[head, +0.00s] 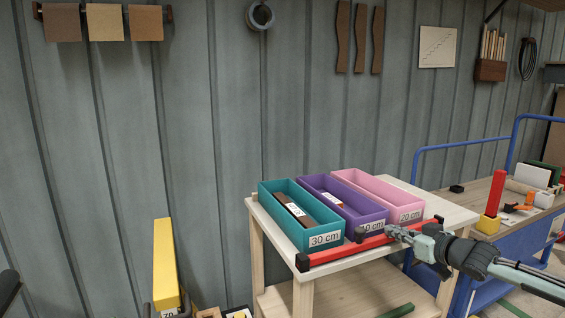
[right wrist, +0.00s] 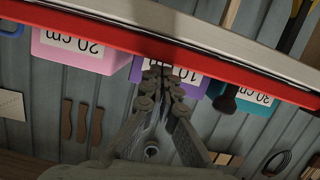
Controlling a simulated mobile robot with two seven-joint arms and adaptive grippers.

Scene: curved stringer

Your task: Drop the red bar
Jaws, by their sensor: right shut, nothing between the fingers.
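The red bar (head: 345,250) runs along the front edge of a small wooden table, in front of three bins, with a black piece at each end. A black knob (head: 360,234) stands out from it. In the right wrist view the red bar (right wrist: 200,62) crosses the top of the picture, and the knob (right wrist: 225,102) is right of my fingers. My right gripper (head: 390,231) is shut and empty, its fingertips close to the bar, right of the knob in the head view. I cannot tell whether they touch it. My left gripper is not in view.
Behind the bar stand a teal bin marked 30 cm (head: 322,240), a purple bin (head: 372,227) and a pink bin marked 20 cm (head: 410,214). A blue-framed cart (head: 505,228) stands at the right. A yellow bar (head: 165,262) stands upright at the lower left.

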